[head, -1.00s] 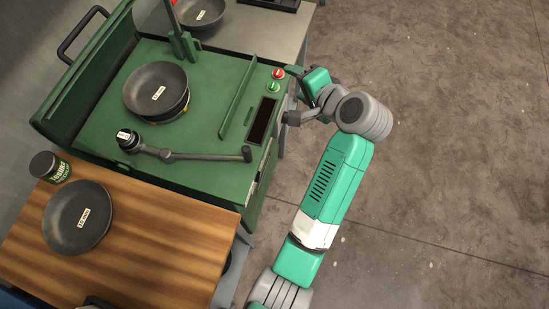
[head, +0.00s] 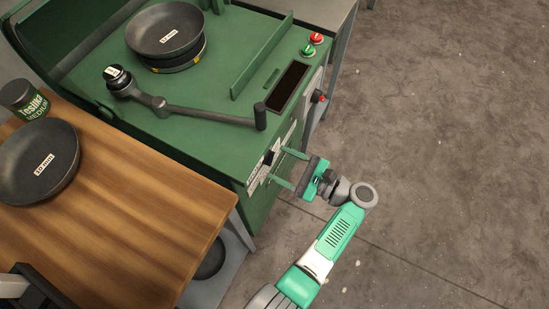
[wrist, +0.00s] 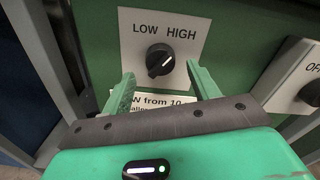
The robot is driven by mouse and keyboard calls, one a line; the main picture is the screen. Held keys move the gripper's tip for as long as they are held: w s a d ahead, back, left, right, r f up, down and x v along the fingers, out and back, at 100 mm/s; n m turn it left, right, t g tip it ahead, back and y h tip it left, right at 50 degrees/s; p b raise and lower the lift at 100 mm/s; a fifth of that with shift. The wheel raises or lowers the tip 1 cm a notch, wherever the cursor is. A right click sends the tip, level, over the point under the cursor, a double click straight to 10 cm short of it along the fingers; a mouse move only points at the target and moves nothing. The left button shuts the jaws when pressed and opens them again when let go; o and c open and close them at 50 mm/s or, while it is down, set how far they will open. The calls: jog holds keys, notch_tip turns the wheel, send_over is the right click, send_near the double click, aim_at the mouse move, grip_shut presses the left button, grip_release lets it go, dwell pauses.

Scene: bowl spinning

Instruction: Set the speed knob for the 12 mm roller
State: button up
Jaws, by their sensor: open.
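The black speed knob (wrist: 160,61) sits on a white LOW/HIGH plate (wrist: 192,20) on the machine's green front. Its white mark slants up and right, toward the HIGH side. In the head view the knob (head: 268,158) is a small dark shape. My gripper (head: 278,165) is open and faces the panel, one finger to each side of the knob; whether they touch it I cannot tell. In the wrist view my gripper (wrist: 160,76) partly hides a printed notice (wrist: 150,102) below. The roller (head: 117,78) on the dark lever arm has a label too small to read.
A second switch plate marked OFF (wrist: 300,85) is at the right. A wooden table (head: 130,190) with a bowl (head: 60,145) and a can (head: 22,100) stands left. Another bowl (head: 165,28) sits on the machine. Floor (head: 450,150) at right is clear.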

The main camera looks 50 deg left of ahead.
aim_at(268, 160)
jog(key=x, duration=0.3)
jog(key=c, duration=1)
jog(key=shift+o, duration=0.2)
